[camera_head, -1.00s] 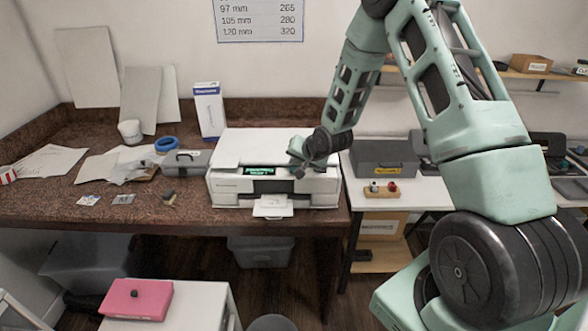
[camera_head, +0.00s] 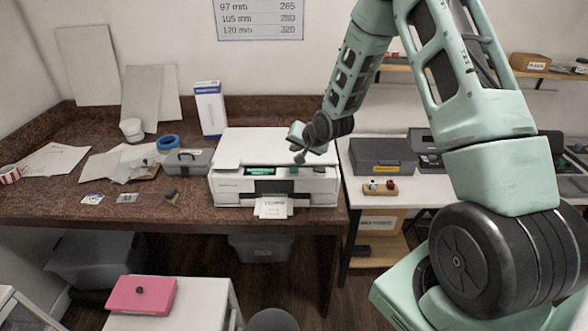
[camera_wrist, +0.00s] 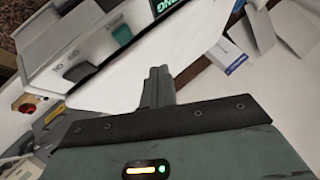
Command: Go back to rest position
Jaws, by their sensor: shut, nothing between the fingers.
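My gripper (camera_head: 299,157) is above the right part of the white printer (camera_head: 232,187) on the brown counter, at the end of my raised green arm. In the wrist view its fingers (camera_wrist: 157,78) are together with nothing between them, over the printer's white top and front panel. A printed sheet (camera_head: 273,207) sticks out of the printer's front slot. A green display shows on the printer's front.
A dark case (camera_head: 383,157) and a small wooden block with knobs (camera_head: 380,187) stand on the white table at right. A grey box (camera_head: 186,162), blue tape ring (camera_head: 168,142) and papers lie left of the printer. A pink box (camera_head: 141,296) is in front.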

